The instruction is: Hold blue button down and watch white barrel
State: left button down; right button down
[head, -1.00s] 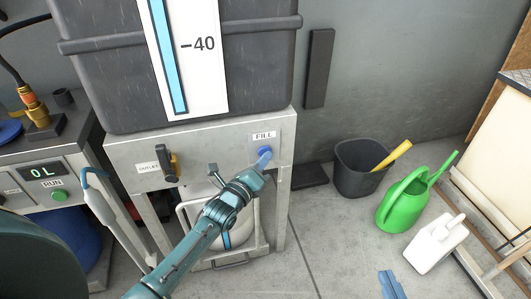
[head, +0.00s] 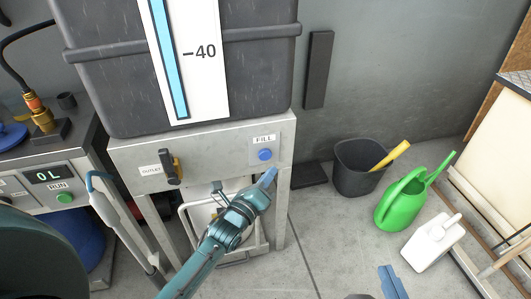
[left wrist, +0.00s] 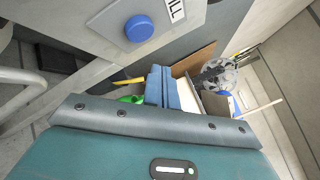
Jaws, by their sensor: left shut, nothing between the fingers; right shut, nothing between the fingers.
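The blue button (head: 265,154) sits under the FILL label on the grey stand's front panel. It also shows in the left wrist view (left wrist: 139,28), uncovered. My left gripper (head: 270,175) is shut and empty just below the button, apart from it. Its blue fingers also show in the left wrist view (left wrist: 160,88). A white container, seemingly the white barrel (head: 203,215), stands under the panel, largely hidden by my left arm and a metal frame. My right gripper (head: 392,282) is shut and empty at the bottom edge.
A dark tank (head: 260,70) with a blue gauge column stands on the panel. The outlet handle (head: 171,166) is left of the button. A black bin (head: 355,172), green watering can (head: 402,198) and white jug (head: 432,243) stand on the floor at right.

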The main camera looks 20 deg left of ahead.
pick_arm(q)
jog(key=shift+s+d, duration=0.55)
jog(key=shift+s, duration=0.3)
pick_arm(e)
jog(key=shift+r, duration=0.4)
